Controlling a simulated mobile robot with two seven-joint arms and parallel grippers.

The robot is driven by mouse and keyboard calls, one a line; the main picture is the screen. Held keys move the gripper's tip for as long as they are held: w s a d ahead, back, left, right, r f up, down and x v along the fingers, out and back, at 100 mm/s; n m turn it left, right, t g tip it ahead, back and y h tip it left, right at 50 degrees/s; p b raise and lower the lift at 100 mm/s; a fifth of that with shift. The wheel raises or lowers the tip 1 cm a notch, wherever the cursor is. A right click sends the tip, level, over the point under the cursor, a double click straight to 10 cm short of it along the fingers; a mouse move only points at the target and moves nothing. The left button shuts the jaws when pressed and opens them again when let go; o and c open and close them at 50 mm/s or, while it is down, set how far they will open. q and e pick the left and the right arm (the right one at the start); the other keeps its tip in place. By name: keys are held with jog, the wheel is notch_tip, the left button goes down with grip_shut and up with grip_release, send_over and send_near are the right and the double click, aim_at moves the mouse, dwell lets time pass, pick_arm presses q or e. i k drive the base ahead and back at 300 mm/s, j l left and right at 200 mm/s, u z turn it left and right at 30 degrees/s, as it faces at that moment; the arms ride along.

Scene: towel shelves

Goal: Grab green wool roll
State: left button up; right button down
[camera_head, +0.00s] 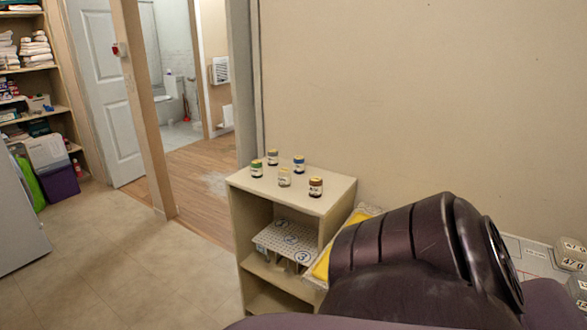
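Several small rolls stand upright on top of a low cream shelf unit (330,199). The green roll (257,169) is at the left edge of the group, with green at its upper part and a pale label. Beside it are a grey roll (272,158), a blue roll (299,164), a cream roll (284,177) and a brown roll (315,187). They stand apart, and nothing touches the green one. Neither of my grippers is in the picture. A large dark arm link of mine fills the lower right.
A perforated rack (287,238) marked with numbers sits inside the shelf unit. A yellow object (322,265) lies to its right. A wooden post (147,120) and doorway stand behind. Tiled floor (130,270) to the left is clear. Tall towel shelves (62,100) stand far left.

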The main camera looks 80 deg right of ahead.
aim_at(256, 167)
jog(key=l+z, duration=0.1)
jog(key=z, duration=1.35)
